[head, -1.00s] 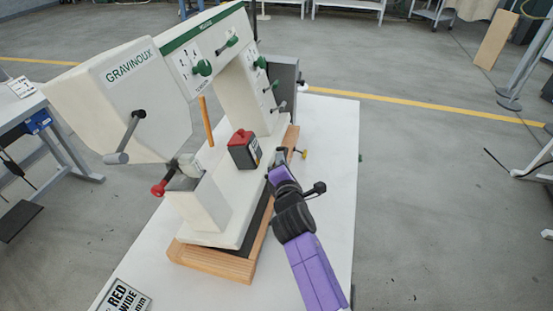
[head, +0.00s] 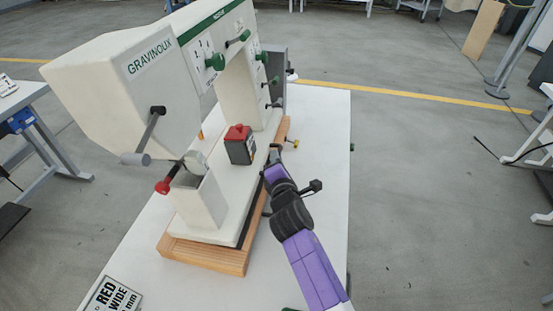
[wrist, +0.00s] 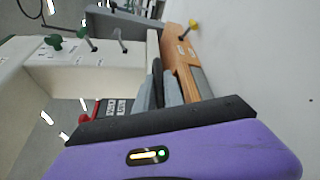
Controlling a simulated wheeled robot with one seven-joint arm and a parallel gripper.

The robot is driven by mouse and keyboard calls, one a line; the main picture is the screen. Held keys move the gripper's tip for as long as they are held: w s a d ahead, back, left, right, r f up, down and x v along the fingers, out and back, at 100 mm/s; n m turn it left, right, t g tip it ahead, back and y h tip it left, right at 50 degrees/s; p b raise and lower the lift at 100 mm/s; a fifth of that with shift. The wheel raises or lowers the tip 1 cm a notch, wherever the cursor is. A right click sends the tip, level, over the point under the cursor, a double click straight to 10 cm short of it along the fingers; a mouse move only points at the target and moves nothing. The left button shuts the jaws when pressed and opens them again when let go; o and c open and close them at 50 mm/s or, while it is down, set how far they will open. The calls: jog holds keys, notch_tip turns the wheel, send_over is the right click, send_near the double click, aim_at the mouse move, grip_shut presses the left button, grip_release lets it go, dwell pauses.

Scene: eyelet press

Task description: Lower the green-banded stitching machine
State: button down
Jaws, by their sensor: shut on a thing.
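The green-banded stitching machine (head: 118,80) is cream, marked GRAVINOUX, with a green stripe on top. It stands over a wooden base (head: 205,254) on a white table. A dark gap shows along the bed's right edge, so the bed looks slightly raised there. My gripper (head: 274,152) is at the bed's right edge, toward the far end, shut on what appears to be the machine's edge. In the wrist view the grey fingers (wrist: 172,90) are beside the wooden base (wrist: 182,62); their exact contact is partly hidden.
A black box with a red top (head: 239,144) stands on the bed. A red-knobbed lever (head: 165,184) and a crank (head: 150,138) project at the near end. A brown rod (head: 201,134) barely shows behind the machine. A sign (head: 113,297) lies at the table's near edge; the table's right side is clear.

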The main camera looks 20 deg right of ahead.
jog(key=shift+f, duration=0.15)
jog(key=c, duration=1.5)
grip_release()
jog(key=shift+o, duration=0.2)
jog(key=shift+v, duration=3.95)
